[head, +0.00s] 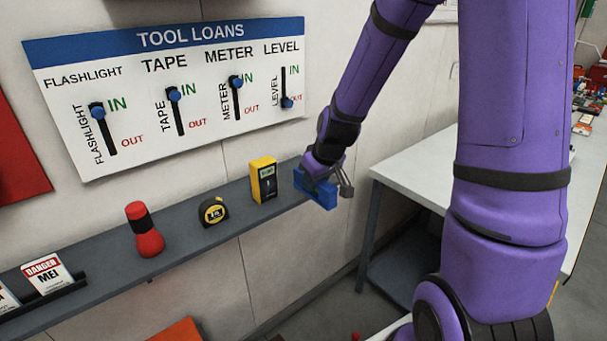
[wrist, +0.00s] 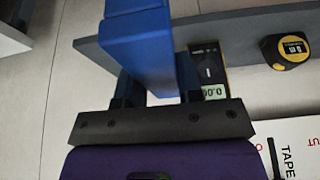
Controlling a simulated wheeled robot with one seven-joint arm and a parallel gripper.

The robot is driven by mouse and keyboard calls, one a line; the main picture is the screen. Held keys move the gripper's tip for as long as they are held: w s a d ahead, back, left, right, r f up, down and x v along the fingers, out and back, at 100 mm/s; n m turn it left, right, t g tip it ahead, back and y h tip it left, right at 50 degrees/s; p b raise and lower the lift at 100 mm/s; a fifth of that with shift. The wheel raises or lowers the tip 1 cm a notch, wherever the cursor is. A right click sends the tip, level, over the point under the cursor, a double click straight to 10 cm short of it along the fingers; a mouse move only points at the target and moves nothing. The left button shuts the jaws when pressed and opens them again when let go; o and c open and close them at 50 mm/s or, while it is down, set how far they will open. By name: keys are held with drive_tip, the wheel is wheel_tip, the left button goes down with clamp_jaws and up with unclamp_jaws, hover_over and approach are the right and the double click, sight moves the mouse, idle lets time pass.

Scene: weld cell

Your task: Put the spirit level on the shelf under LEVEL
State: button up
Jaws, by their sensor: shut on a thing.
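The blue spirit level (head: 316,188) is held in my gripper (head: 325,179) at the right end of the grey shelf (head: 178,238). In the wrist view the level (wrist: 138,45) is a blue bar between the two fingers of my gripper (wrist: 155,85), over the shelf's end. I cannot tell whether the level touches the shelf. The TOOL LOANS board (head: 165,95) hangs above the shelf, with LEVEL at its right end. The LEVEL slider (head: 287,102) is down at OUT; the other sliders are up near IN.
Left of the level on the shelf stand a yellow meter (head: 263,180), a tape measure (head: 213,211) and a red flashlight (head: 145,230). Danger tags (head: 47,276) sit at the shelf's left. A white table (head: 415,168) stands to the right, with a gap between it and the shelf.

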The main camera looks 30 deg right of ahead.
drive_tip(key=w+d, duration=0.2)
drive_tip(key=w, duration=0.3)
drive_tip(key=w+d+f, duration=0.1)
drive_tip(key=w+d, duration=0.1)
drive_tip(key=w, duration=0.3)
drive_tip(key=w+d, duration=0.2)
drive_tip(key=w, duration=0.3)
drive_tip(key=shift+d+f, duration=0.15)
drive_tip(key=shift+f, duration=1.85)
drive_tip(key=shift+f, duration=0.15)
drive_tip(key=o, duration=1)
